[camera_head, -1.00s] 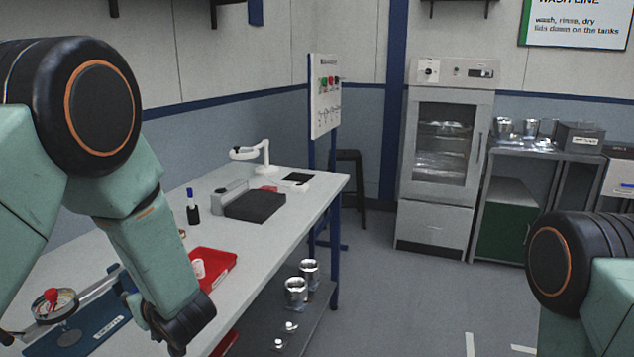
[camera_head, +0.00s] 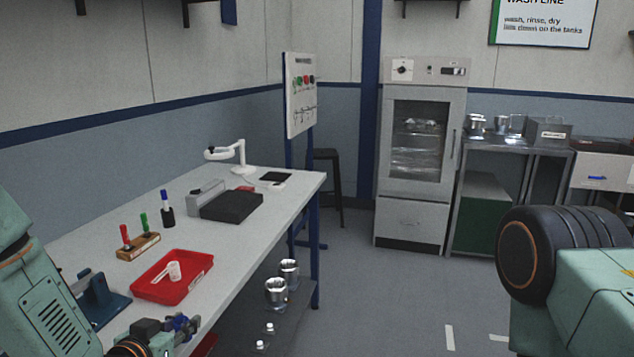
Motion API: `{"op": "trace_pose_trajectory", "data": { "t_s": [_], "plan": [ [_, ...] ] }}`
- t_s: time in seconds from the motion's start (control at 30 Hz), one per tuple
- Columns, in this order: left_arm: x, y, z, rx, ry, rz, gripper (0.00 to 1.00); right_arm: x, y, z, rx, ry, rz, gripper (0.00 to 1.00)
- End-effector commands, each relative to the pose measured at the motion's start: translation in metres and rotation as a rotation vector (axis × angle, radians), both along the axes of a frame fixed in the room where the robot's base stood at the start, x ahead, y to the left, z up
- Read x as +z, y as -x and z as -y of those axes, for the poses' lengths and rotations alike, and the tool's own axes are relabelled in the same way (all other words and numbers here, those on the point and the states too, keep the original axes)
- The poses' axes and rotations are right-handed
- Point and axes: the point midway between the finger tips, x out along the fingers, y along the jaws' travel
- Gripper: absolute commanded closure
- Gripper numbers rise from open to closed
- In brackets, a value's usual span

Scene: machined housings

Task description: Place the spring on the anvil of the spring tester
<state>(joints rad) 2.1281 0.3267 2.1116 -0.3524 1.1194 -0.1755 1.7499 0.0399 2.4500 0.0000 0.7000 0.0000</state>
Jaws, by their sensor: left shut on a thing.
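My left gripper (camera_head: 183,328) is at the bottom of the picture, by the near edge of the bench and in front of the red tray. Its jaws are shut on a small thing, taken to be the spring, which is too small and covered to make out. A blue device with a base and upright (camera_head: 98,296), apparently the spring tester, stands on the bench left of the gripper. My right gripper is out of view; only part of that arm shows.
The red tray (camera_head: 150,290) holds a small white cup (camera_head: 174,270). Behind it are a wooden block (camera_head: 139,246) with markers, a dark flat-topped device (camera_head: 232,207) and a white lamp (camera_head: 240,158). Metal housings (camera_head: 276,292) stand on the lower shelf. The floor at right is open.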

Motion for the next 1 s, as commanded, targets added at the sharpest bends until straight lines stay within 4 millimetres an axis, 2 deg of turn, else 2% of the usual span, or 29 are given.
{"op": "trace_pose_trajectory", "data": {
  "t_s": [0.5, 1.0],
  "plan": [
    [-0.014, 0.061, 0.047, -0.453, 0.002, 0.002, 1.0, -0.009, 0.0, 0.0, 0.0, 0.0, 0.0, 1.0],
    [-0.014, 0.123, 0.076, -0.789, 0.001, 0.005, 1.0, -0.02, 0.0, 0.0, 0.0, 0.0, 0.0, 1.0]
  ]
}}
